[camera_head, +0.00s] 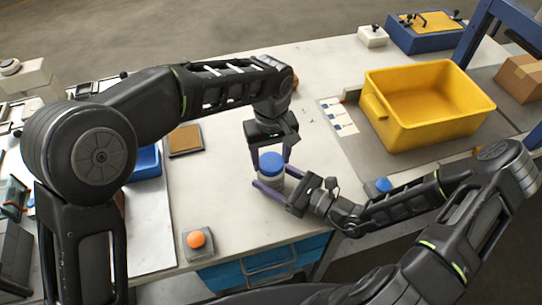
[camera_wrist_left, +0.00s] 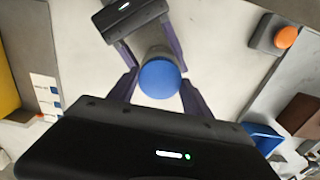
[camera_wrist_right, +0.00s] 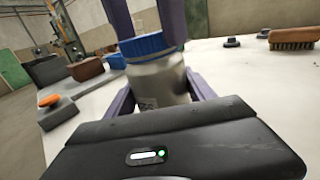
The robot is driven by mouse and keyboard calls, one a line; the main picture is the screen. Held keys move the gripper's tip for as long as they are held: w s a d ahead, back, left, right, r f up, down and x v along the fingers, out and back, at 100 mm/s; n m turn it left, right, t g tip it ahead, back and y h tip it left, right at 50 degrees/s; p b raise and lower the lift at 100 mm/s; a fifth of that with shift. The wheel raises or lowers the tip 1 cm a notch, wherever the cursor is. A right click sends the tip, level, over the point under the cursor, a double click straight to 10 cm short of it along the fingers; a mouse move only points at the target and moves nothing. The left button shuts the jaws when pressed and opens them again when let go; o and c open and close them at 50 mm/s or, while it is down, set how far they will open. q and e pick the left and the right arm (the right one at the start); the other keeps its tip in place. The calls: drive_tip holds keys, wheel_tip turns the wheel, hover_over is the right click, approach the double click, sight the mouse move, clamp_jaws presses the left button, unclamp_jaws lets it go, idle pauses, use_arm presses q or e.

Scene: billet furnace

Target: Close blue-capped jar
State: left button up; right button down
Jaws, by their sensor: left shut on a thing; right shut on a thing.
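The jar is a silvery-grey cylinder with a blue cap (camera_head: 270,161) and stands near the middle of the light table. The right wrist view shows the jar body (camera_wrist_right: 160,82) with the ribbed cap (camera_wrist_right: 147,45) on its top; I cannot tell how tightly it sits. My left gripper (camera_head: 269,157) comes down from above, its purple fingers shut on the cap's two sides. The left wrist view shows the cap (camera_wrist_left: 160,79) from above. My right gripper (camera_head: 268,185) comes in low from the right, shut on the jar body. The fingers partly hide the jar.
A yellow bin (camera_head: 440,128) stands at the right. An orange button (camera_head: 196,239) on a grey base is at front left. A brown-topped block (camera_head: 185,140) and a blue tray (camera_head: 147,160) lie left. A brush (camera_wrist_right: 293,37) shows in the right wrist view. Bare table surrounds the jar.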

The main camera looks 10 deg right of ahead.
use_arm(q)
drive_tip(key=c, duration=0.7)
drive_tip(key=m, duration=0.6)
drive_tip(key=shift+m, duration=0.4)
drive_tip(key=m, duration=0.2)
drive_tip(key=shift+m, duration=0.3)
drive_tip(key=m, duration=0.5)
drive_tip(key=o, duration=1.5)
drive_tip(key=shift+r, duration=0.1)
drive_tip(key=shift+r, duration=2.15)
drive_tip(key=shift+c, duration=0.3)
